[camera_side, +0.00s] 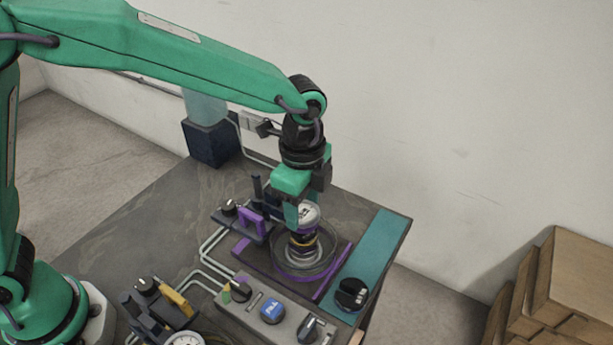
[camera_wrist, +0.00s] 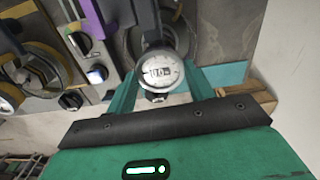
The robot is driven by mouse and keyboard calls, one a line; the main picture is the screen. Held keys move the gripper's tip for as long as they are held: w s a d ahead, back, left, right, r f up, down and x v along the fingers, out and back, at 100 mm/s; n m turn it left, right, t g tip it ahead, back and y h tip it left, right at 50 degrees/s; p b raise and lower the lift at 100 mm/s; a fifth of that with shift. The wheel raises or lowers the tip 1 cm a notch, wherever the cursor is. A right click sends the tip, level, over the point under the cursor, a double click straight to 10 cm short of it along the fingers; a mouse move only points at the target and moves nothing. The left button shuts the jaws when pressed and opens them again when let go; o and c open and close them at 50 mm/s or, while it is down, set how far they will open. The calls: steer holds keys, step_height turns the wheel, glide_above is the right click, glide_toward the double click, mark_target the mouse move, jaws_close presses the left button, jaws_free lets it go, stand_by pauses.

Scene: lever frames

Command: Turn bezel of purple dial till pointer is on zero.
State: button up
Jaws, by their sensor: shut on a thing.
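The purple dial (camera_side: 309,213) stands upright on a column with dark, purple and yellowish bands, over a round glass-like dish. Its round white face (camera_wrist: 161,72) looks up into the wrist view, with a small number window in the middle. Where the pointer stands is too small to read. My gripper (camera_side: 303,214) comes down from above and is shut on the dial's bezel. In the wrist view its two green fingers (camera_wrist: 162,78) lie on the left and right of the dial. The far finger is mostly hidden in the side view.
A purple-handled clamp (camera_side: 252,222) stands close to the left of the dial. A panel (camera_side: 262,300) with knobs and a blue button lies in front. A black knob (camera_side: 351,294) sits on the teal strip (camera_side: 375,250). A second gauge (camera_side: 185,340) is at the front left.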

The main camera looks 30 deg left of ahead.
mark_target(302, 211)
steer(key=shift+n, duration=0.7)
steer(key=shift+r, duration=0.1)
steer(key=o, duration=1)
step_height(302, 211, up, 8)
steer(key=shift+f, duration=0.1)
steer(key=shift+a, duration=0.1)
